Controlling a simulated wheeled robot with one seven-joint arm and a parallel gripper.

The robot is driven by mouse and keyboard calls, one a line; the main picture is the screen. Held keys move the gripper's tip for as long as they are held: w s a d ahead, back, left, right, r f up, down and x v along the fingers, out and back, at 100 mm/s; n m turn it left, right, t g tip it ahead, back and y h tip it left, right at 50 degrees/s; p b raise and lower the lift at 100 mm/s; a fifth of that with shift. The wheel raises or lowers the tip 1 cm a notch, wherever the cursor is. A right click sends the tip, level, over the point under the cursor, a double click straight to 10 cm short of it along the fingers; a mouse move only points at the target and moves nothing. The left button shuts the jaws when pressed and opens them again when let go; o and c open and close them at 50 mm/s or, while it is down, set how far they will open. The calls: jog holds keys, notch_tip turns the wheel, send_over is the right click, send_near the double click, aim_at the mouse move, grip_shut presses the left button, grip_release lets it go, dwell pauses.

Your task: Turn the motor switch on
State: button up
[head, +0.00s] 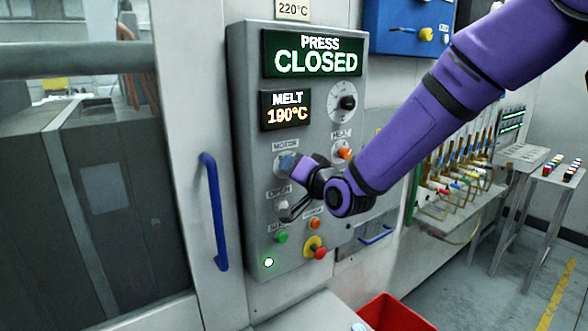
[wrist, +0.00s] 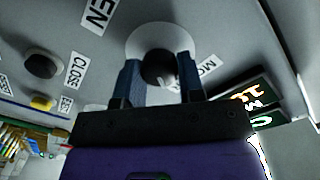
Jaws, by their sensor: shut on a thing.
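The motor switch is a round black knob (wrist: 158,68) on a pale round plate (wrist: 185,38), seen in the wrist view, which is turned over. In the head view its MOTOR label (head: 285,146) is above my gripper (head: 290,162), and the knob itself is hidden. My gripper's blue fingers (wrist: 158,82) stand on either side of the knob and are shut on it. A small pale mark shows on the knob's side. Which position the switch points to cannot be told.
The grey control panel (head: 248,190) carries PRESS CLOSED (head: 315,54) and MELT 190°C (head: 287,108) displays. A dial (head: 347,102), an orange HEAT control (head: 345,153), a green button (head: 281,237) and a red stop button (head: 320,253) are near. A blue door handle (head: 213,210) stands at left.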

jog(key=shift+m, duration=0.4)
jog(key=o, duration=0.9)
jog(key=shift+s, duration=0.1)
jog(key=v, duration=1)
jog(key=shift+s+d, duration=0.2)
jog(key=shift+d, duration=0.1)
